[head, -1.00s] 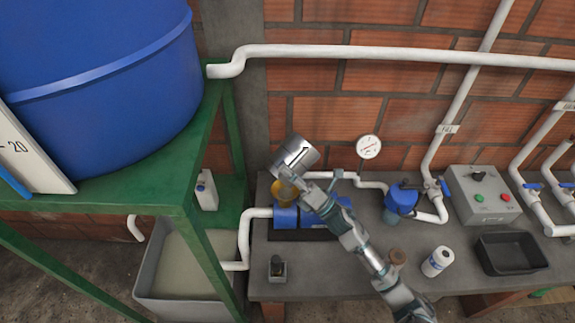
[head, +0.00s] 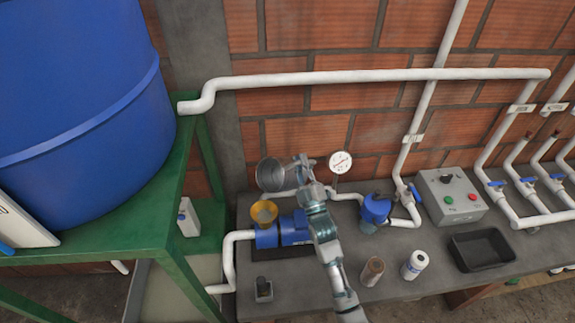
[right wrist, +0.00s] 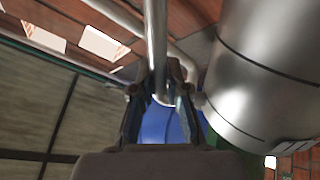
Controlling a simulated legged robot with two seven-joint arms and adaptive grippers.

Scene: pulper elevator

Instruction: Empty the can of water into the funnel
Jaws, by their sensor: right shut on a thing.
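The metal can (head: 270,174) is held up behind and slightly above the yellow funnel (head: 264,212), with a round grey face toward the head camera. I cannot tell whether water is in it. The funnel sits on the left end of the blue pump (head: 285,231), and its mouth shows. My right gripper (head: 303,170) is right of the can, shut on its handle. In the right wrist view the fingers (right wrist: 162,95) close around the thin metal handle, and the can's shiny side (right wrist: 265,75) fills the right. My left gripper is not in view.
A blue tank (head: 80,90) on a green stand is at left. A gauge (head: 340,162), blue filter (head: 376,208), control box (head: 452,195) and black tray (head: 483,251) are along the bench. White pipes cross behind.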

